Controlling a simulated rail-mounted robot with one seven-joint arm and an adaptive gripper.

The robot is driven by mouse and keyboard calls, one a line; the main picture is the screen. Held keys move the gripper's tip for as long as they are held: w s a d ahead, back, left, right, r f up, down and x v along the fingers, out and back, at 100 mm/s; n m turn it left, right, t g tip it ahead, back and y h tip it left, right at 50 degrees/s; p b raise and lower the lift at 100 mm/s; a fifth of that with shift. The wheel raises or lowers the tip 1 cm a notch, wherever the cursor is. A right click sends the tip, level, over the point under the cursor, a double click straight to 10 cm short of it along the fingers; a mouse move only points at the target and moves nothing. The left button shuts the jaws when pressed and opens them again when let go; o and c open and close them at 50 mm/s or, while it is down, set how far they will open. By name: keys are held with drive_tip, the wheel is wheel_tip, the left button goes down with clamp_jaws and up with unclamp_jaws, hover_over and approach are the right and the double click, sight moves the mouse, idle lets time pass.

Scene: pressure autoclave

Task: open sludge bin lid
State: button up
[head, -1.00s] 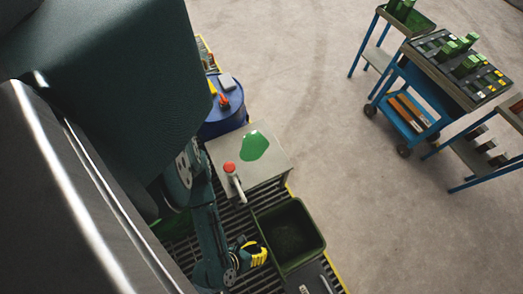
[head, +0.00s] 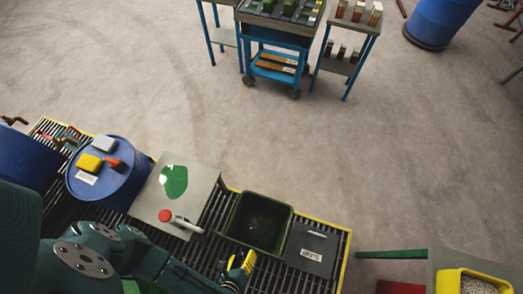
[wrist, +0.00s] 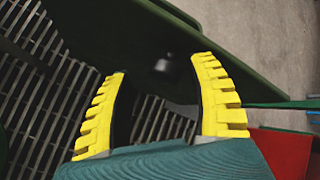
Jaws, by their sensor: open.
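A dark green bin (head: 258,222) stands on the slatted deck, its top open and its inside dark. A dark grey lid-like panel (head: 312,250) with a small white label lies flat just right of it; the label is too small to read surely. My gripper (head: 242,266) is at the bin's near side, by its lower edge. In the wrist view my gripper (wrist: 160,68) has its two yellow fingers spread apart with nothing held. Beyond the fingertips is a dark green surface (wrist: 110,35) with a small blurred grey piece (wrist: 163,66) on it. I cannot tell whether the fingers touch it.
A grey box (head: 190,195) with a green patch and a red-topped lever stands left of the bin. A blue drum (head: 115,185) with small items is farther left. A table with a yellow tray (head: 470,277) is at lower right. The floor behind is clear up to the carts.

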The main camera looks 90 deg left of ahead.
drive_tip(key=v, duration=1.2)
drive_tip(key=shift+s+f, duration=0.1)
